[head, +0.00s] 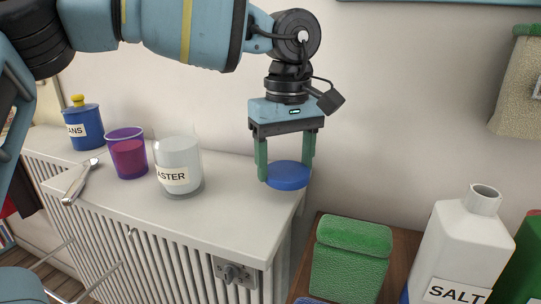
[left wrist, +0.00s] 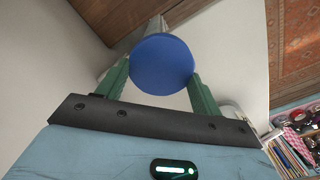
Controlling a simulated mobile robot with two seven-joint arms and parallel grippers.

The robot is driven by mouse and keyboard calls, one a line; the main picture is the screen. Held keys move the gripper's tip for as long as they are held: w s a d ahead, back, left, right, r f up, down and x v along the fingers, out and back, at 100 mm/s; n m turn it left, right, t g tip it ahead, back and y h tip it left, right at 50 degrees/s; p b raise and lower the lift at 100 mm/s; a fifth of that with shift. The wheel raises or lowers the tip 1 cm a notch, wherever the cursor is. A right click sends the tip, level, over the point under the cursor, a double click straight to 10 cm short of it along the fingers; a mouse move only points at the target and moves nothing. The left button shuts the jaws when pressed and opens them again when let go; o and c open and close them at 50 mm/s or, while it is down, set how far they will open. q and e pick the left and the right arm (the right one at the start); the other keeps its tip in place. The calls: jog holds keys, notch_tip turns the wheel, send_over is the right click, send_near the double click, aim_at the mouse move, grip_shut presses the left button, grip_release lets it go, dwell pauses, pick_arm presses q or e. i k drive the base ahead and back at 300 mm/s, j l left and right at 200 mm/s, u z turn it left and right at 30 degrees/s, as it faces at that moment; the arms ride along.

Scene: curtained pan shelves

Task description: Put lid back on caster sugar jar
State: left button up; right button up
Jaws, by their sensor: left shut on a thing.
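The caster sugar jar (head: 178,158) is a clear jar of white contents with a label reading "ASTER". It stands upright on the white radiator top, and its top looks uncovered. My left gripper (head: 285,165) is shut on a round blue lid (head: 288,176), held between its green fingers. The lid is right of the jar, near the right end of the radiator top, and apart from the jar. In the left wrist view the blue lid (left wrist: 161,64) shows as a full disc between the fingertips. My right gripper is not in view.
A purple tumbler (head: 127,154) stands just left of the jar, with a metal scoop (head: 80,183) and a blue lidded jar (head: 84,124) farther left. A green container (head: 350,262) and a white salt bottle (head: 462,250) stand at lower right. The radiator top (head: 228,195) is clear between jar and lid.

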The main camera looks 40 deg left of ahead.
aim_at(177, 150)
jog(key=k, duration=1)
